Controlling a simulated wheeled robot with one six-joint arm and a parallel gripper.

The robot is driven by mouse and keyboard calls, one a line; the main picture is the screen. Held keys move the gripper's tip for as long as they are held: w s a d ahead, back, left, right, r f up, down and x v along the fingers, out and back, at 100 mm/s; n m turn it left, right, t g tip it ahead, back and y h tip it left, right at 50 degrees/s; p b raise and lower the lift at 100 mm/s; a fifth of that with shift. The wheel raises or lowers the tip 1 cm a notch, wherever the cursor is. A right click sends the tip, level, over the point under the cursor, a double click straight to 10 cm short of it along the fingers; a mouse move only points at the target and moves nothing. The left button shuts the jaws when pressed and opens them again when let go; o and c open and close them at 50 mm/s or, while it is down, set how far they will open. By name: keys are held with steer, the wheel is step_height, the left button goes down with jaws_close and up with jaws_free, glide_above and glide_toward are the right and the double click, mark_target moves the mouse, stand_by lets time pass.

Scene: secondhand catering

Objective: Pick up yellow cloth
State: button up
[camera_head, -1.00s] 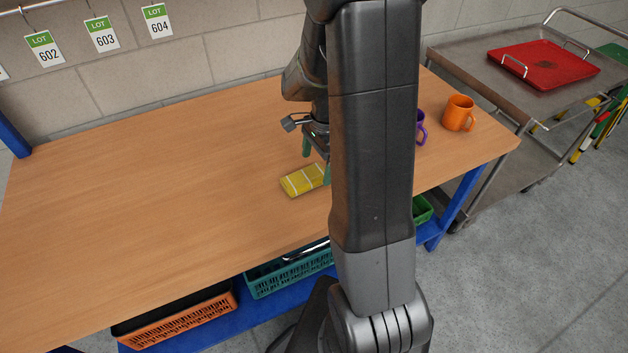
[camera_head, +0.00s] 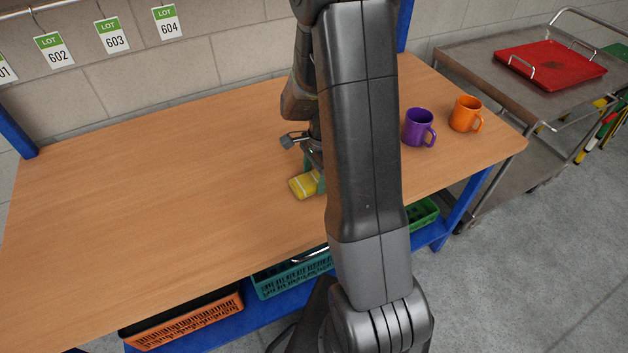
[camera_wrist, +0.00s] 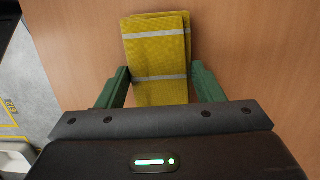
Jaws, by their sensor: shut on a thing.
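The yellow cloth (camera_head: 302,187) is a folded pad with pale stripes at the front middle of the wooden table (camera_head: 150,180). In the wrist view the cloth (camera_wrist: 157,52) lies between the two green fingers of my gripper (camera_wrist: 160,76), one finger at each side edge. My gripper is shut on the cloth. I cannot tell whether the cloth is clear of the tabletop. In the head view my arm hides the cloth's right part and most of the gripper.
A purple mug (camera_head: 417,128) and an orange mug (camera_head: 464,114) stand on the table's right end. A steel trolley (camera_head: 470,65) with a red tray (camera_head: 550,66) is beyond. Crates sit on the shelf below. The table's left side is clear.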

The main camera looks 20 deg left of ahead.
mark_target(315, 178)
step_height(315, 178, up, 10)
stand_by(0.6)
steer(key=shift+o, duration=0.9)
steer(key=shift+c, duration=0.5)
